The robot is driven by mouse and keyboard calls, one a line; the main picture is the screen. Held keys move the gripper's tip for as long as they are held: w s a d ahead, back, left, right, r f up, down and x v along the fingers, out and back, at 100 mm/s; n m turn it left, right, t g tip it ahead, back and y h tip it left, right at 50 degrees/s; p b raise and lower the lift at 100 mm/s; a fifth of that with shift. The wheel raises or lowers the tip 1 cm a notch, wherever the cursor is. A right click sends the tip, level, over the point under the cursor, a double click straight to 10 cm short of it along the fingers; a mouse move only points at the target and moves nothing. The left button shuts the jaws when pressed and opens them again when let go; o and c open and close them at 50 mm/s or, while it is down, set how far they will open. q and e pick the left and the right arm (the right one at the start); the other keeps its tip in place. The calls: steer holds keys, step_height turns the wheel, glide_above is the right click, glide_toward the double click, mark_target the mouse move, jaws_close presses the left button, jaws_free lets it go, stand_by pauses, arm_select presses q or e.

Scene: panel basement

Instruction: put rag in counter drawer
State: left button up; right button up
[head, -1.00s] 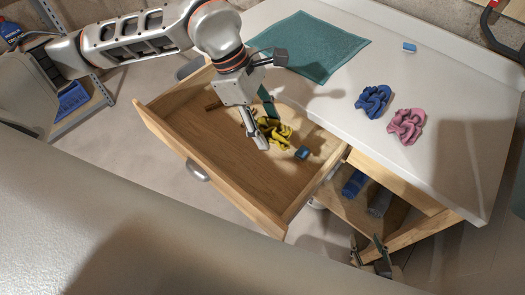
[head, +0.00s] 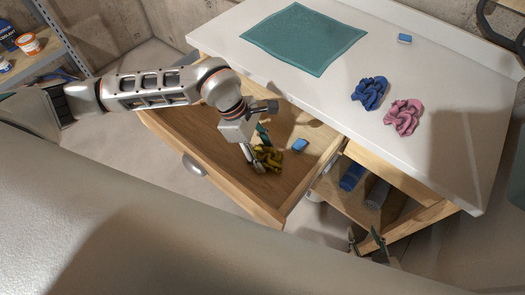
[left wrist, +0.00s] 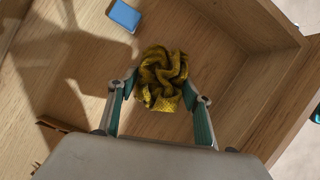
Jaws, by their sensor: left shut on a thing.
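A crumpled yellow rag (head: 268,160) is between the fingers of my left gripper (head: 257,158), inside the open counter drawer (head: 240,196). In the left wrist view the yellow rag (left wrist: 161,82) shows between the two fingertips (left wrist: 160,92), over the wooden drawer floor (left wrist: 222,52). The left gripper is shut on it; whether the rag touches the floor is hard to tell. A crumpled blue rag (head: 369,94) and a pink rag (head: 403,118) lie on the white counter.
A small blue block (head: 300,145) lies in the drawer; another (head: 404,38) is on the counter (head: 345,112). A flat teal cloth (head: 305,38) covers the counter's far left. Blue and grey rolls (head: 352,177) lie on the shelf below. A storage shelf (head: 50,50) stands at far left.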

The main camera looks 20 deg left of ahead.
arm_select(q)
steer(key=o, duration=0.9)
steer(key=shift+f, duration=0.1)
steer(key=v, duration=1.2)
